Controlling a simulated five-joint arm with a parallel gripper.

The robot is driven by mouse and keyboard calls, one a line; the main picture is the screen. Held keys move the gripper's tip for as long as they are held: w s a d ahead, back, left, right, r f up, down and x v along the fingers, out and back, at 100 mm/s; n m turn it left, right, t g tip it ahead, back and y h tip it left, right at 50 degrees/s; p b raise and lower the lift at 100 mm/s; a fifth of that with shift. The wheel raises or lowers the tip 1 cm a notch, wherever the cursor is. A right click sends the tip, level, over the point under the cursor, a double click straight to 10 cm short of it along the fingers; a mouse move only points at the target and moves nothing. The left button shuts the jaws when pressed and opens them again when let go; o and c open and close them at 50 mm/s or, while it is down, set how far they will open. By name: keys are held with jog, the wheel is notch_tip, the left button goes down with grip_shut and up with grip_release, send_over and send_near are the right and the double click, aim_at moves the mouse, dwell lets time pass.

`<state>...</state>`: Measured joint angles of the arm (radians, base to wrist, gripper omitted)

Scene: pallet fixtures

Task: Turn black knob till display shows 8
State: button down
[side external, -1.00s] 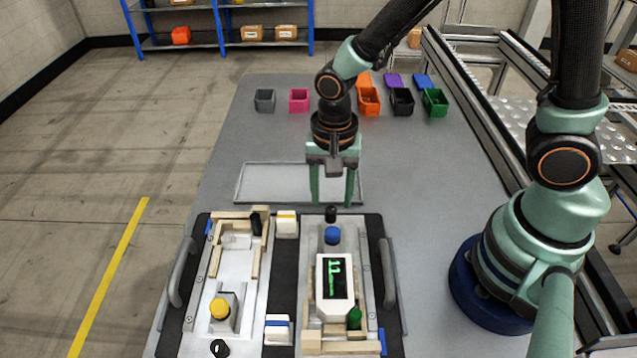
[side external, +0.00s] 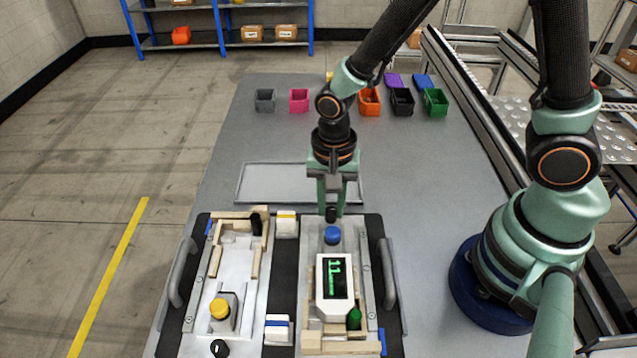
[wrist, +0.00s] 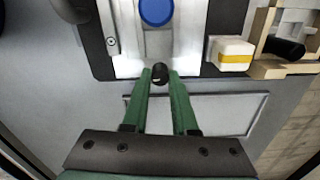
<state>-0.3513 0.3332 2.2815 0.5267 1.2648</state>
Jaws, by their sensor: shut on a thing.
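The black knob (side external: 330,214) is at the far end of the right-hand fixture, behind a blue button (side external: 332,235). My gripper (side external: 330,204) points down at it from above, with its green fingers closed in on the knob from both sides. In the wrist view the knob (wrist: 159,76) sits between the two fingertips (wrist: 160,78). The display (side external: 335,279), a dark screen in a white housing, shows green characters turned sideways to this camera; I cannot read its value surely.
The left-hand fixture has a yellow button (side external: 219,308) and another black knob (side external: 256,224). A green part (side external: 354,318) is beside the display. Metal handles (side external: 390,273) flank the pallet. A shallow tray (side external: 240,183) lies behind it; small bins stand farther back.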

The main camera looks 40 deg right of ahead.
jog(key=n, duration=0.4)
jog(key=shift+n, duration=0.3)
jog(key=n, duration=0.4)
jog(key=shift+n, duration=0.3)
jog(key=n, duration=0.4)
jog(key=shift+n, duration=2.2)
jog(key=c, duration=0.7)
grip_release()
